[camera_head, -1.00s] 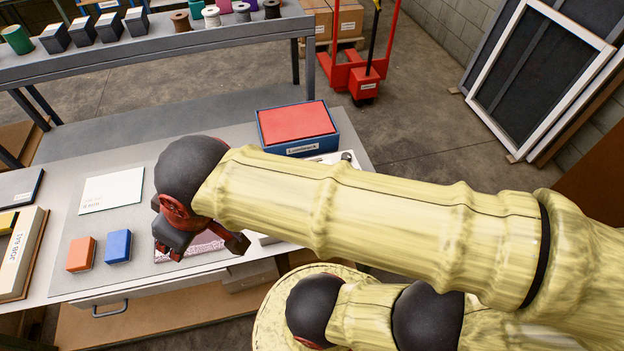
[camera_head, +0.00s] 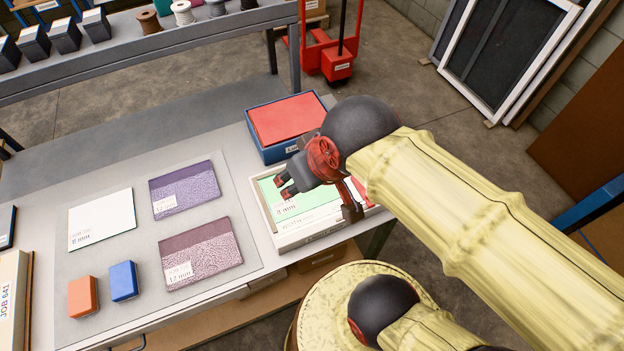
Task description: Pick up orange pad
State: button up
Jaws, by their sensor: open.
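The orange pad (camera_head: 82,297) is a small block lying on the grey mat at the front left of the table. A blue pad (camera_head: 123,281) of similar size lies just to its right, with a narrow gap between them. My gripper (camera_head: 317,201) is open, with nothing seen between its fingers. It is over the wooden tray (camera_head: 262,202) at the right of the table, well to the right of the orange pad. It hides part of the tray and of the green and white sheets in it.
The grey mat (camera_head: 125,250) also bears a white card (camera_head: 101,218), a purple swatch (camera_head: 185,189) and a maroon swatch (camera_head: 201,253). A blue box with a red top (camera_head: 287,120) stands behind the tray. A job binder (camera_head: 12,300) lies left of the mat.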

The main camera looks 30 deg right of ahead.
aim_at(83, 300)
jog(key=u, duration=1.7)
jog(key=i+j+z, duration=0.25)
jog(key=i+j, duration=0.3)
jog(key=i+j+z, duration=0.25)
jog(key=i+j, duration=0.25)
jog(key=j, duration=0.25)
